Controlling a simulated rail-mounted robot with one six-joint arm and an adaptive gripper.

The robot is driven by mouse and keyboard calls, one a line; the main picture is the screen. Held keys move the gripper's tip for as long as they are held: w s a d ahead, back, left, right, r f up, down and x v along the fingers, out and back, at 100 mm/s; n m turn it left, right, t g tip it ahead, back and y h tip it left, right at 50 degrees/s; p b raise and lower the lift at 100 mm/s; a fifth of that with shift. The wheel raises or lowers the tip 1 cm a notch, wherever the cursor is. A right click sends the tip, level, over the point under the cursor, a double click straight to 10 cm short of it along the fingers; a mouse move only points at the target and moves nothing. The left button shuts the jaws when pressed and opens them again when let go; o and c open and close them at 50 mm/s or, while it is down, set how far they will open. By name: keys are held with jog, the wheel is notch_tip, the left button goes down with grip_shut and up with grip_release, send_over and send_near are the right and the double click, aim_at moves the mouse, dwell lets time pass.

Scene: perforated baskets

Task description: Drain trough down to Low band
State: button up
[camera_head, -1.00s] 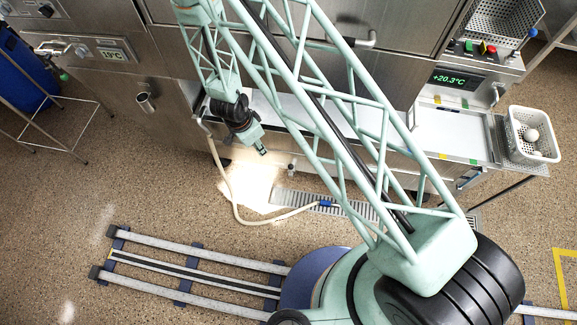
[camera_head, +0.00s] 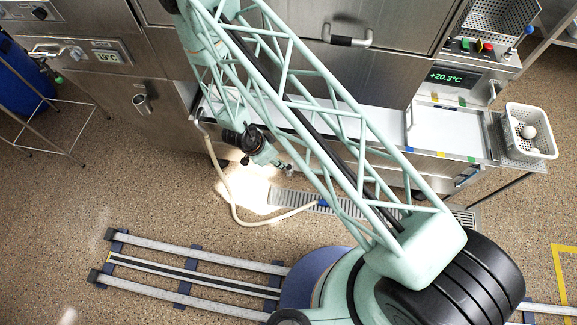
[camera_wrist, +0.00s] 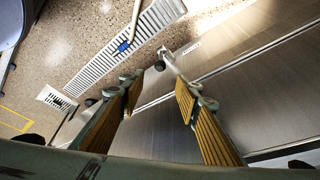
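The trough (camera_head: 450,128) is a long pale basin along the steel bench, with small coloured marks on its edges. My arm crosses its left part, and I cannot tell the liquid level. My gripper (camera_head: 285,167) is low at the bench front, below the trough. In the wrist view my gripper (camera_wrist: 161,85) is open, its two ribbed yellow-brown fingers apart and nothing held between them. A pale lever-like fitting with a dark round end (camera_wrist: 160,66) shows between and beyond the fingertips, by the steel front. I cannot tell whether anything touches it.
A pale hose (camera_head: 232,205) runs down to the floor grate (camera_head: 283,199), its blue end (camera_head: 323,204) over it. A display (camera_head: 452,77) reads +20.3°C. A white perforated basket (camera_head: 529,130) stands at the right end. Floor rails (camera_head: 200,250) lie in front.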

aim_at(288, 166)
dwell(0.3)
jog(key=shift+b+x, duration=1.4)
jog(key=shift+x, duration=5.45)
grip_shut()
